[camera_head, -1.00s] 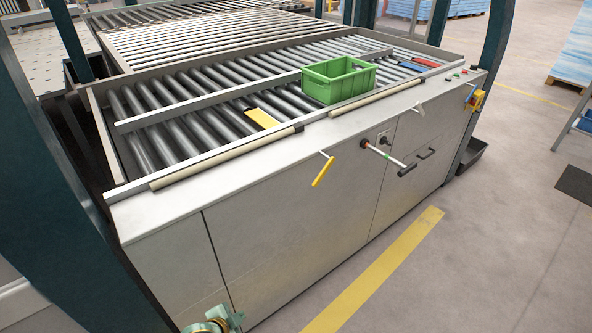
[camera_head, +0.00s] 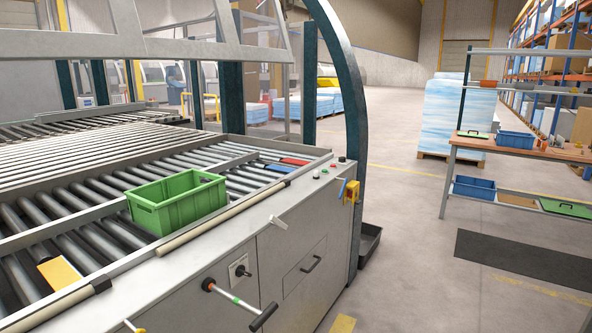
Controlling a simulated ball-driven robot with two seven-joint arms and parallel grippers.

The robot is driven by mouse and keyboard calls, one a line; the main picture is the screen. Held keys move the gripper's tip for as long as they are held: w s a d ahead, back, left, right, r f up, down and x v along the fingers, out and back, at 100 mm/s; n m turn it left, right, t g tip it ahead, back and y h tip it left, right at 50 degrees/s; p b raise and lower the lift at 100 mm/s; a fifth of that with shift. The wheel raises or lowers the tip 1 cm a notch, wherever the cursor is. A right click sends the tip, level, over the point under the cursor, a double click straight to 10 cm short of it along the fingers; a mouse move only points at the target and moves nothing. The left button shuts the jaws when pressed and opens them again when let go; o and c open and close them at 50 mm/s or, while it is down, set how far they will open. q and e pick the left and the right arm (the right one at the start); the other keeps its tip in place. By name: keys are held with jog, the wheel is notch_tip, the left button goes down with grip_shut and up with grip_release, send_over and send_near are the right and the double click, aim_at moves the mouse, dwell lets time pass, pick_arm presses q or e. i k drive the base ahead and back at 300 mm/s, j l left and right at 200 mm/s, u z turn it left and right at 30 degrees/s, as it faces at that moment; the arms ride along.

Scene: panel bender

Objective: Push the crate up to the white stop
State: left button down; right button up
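The green crate (camera_head: 178,207) stands upright and looks empty on the roller bed (camera_head: 95,240), close to the front rail. A white tab (camera_head: 277,221) sticks out at the machine's front edge, right of the crate and apart from it; I cannot tell whether it is the white stop. Neither of my grippers is in view.
A yellow piece (camera_head: 60,273) lies left of the crate. Red (camera_head: 293,161) and blue (camera_head: 279,168) pieces lie to its right. A black-ended handle (camera_head: 263,317) juts from the front panel.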

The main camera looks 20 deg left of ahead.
aim_at(164, 206)
jog(key=i+z, duration=0.3)
jog(key=i, duration=1.55)
